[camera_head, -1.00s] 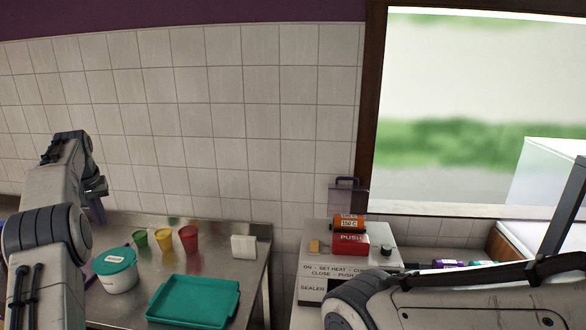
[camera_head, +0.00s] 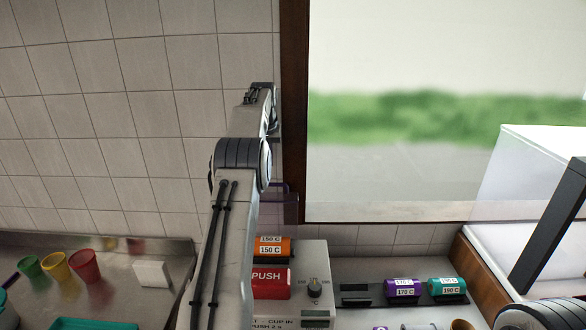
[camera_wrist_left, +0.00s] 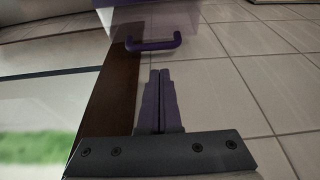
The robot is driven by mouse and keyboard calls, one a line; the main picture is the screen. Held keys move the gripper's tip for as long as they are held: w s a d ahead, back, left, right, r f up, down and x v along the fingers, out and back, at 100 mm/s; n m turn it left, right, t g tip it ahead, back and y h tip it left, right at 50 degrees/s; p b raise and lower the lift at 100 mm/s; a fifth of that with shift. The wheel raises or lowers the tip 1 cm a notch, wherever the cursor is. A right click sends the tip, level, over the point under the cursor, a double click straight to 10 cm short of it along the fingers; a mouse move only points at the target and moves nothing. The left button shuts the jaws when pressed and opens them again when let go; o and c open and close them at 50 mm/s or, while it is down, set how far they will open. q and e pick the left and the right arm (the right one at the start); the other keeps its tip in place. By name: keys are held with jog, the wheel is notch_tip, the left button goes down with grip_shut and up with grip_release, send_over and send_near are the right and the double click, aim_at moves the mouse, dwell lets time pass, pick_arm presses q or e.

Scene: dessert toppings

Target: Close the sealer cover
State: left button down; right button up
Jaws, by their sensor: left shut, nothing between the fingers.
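The sealer (camera_head: 316,256) is a pale box with a red PUSH block (camera_head: 271,284), an orange 150 C piece (camera_head: 272,249) and a dark knob (camera_head: 314,288). Its translucent purple cover (camera_head: 291,207) stands raised at the back, partly hidden by my left arm. In the left wrist view, the cover's purple handle (camera_wrist_left: 153,44) hangs from the panel's edge just beyond my left gripper (camera_wrist_left: 160,73). The fingers are shut, empty and apart from the handle. In the head view, my left arm hides most of its gripper. My right gripper is out of view.
Red (camera_head: 85,266), yellow (camera_head: 56,268) and green (camera_head: 31,267) cups and a white block (camera_head: 150,273) stand on the left steel table. Purple (camera_head: 402,288) and teal (camera_head: 448,286) rolls lie on a dark holder right of the sealer. A wall and window frame (camera_head: 295,110) rise behind.

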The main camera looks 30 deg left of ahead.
pick_arm(q)
jog(key=p+x, duration=0.3)
jog(key=x, duration=0.6)
jog(key=shift+d+f, duration=0.15)
jog(key=shift+f, duration=0.05)
jog(key=shift+w, duration=0.15)
